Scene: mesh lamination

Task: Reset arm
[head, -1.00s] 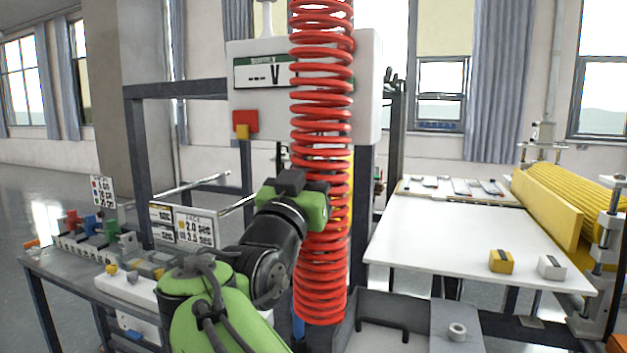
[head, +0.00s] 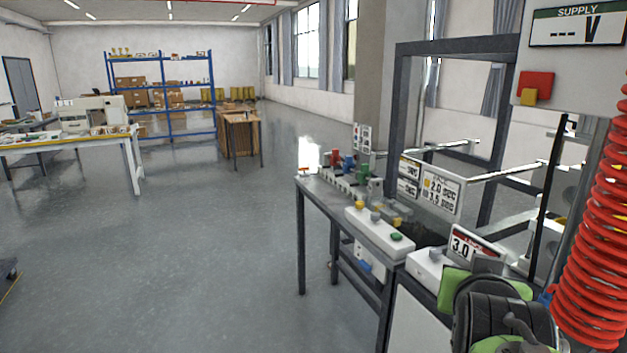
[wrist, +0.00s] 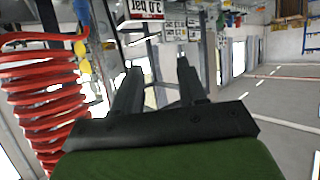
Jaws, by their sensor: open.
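My gripper (wrist: 157,82) shows in the wrist view with its two dark fingers spread apart. Nothing shows between the fingers. In the head view my green and black arm is at the lower right corner, beside the red coiled hose, and the fingers cannot be made out there. The red coiled hose (head: 597,240) hangs at the right edge of the head view. It also shows at the left of the wrist view (wrist: 45,105), apart from the fingers.
A grey bench (head: 330,205) with a white button box (head: 372,226) and small coloured parts stands left of my arm. A dark frame (head: 402,110) and a supply panel (head: 560,75) rise behind. Open floor (head: 220,260) lies left, with blue shelves (head: 160,100) far back.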

